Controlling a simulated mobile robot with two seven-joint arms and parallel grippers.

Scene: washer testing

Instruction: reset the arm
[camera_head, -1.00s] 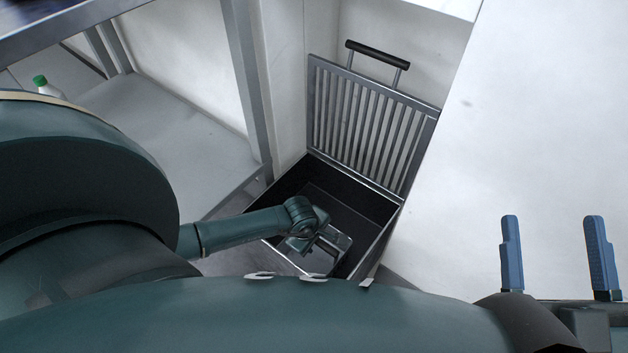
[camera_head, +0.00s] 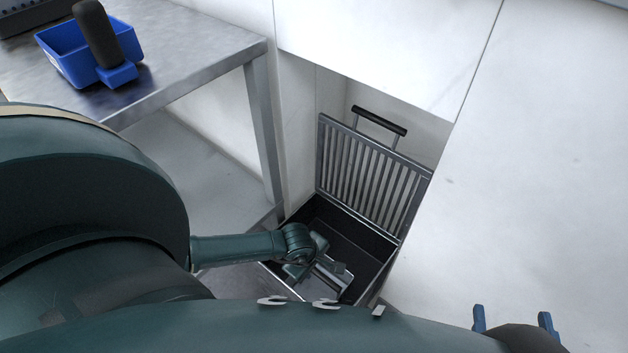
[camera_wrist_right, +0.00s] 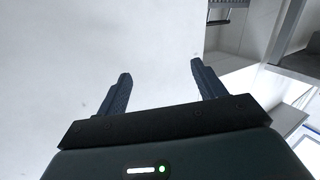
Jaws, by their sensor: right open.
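My left arm comes in from the left in the head view. Its gripper (camera_head: 322,274) is over or inside the dark open bin; I cannot tell whether it touches the bin, or whether its fingers are open or shut. My right gripper (camera_head: 513,322) shows two blue fingers apart at the bottom right of the head view. In the right wrist view its fingers (camera_wrist_right: 160,72) are also spread, with nothing between them, in front of a plain white surface.
The dark bin (camera_head: 352,232) has a raised slatted grille (camera_head: 368,176) with a black handle (camera_head: 380,121). A metal table (camera_head: 190,62) at upper left holds a blue tray (camera_head: 68,62) with a dark cylindrical object (camera_head: 97,35). A large white panel (camera_head: 530,170) fills the right.

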